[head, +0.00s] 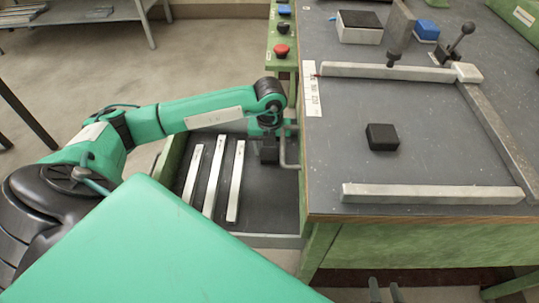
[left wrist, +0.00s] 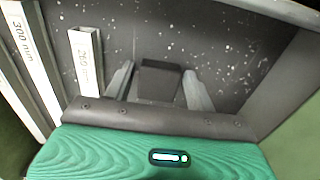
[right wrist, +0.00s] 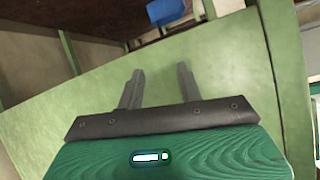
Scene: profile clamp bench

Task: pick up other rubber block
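One black rubber block (head: 382,137) lies on the grey bench top inside the frame of metal profiles. Another dark block (left wrist: 160,80) is on the speckled floor of the tray in the left wrist view. My left gripper (head: 268,158) reaches down into the tray's right side. In the left wrist view its fingers (left wrist: 159,72) stand on either side of that block, with narrow gaps showing, so it looks open. My right gripper (right wrist: 159,72) is open and empty in front of a green panel; its fingertips (head: 386,288) show at the bottom of the head view.
Several pale profile bars (head: 236,182) lie in the tray (head: 270,240), left of my left gripper. The bench edge and a bent metal handle (head: 287,150) are close on its right. A red button (head: 281,50) stands behind. A clamp lever (head: 460,40) stands at the bench's back.

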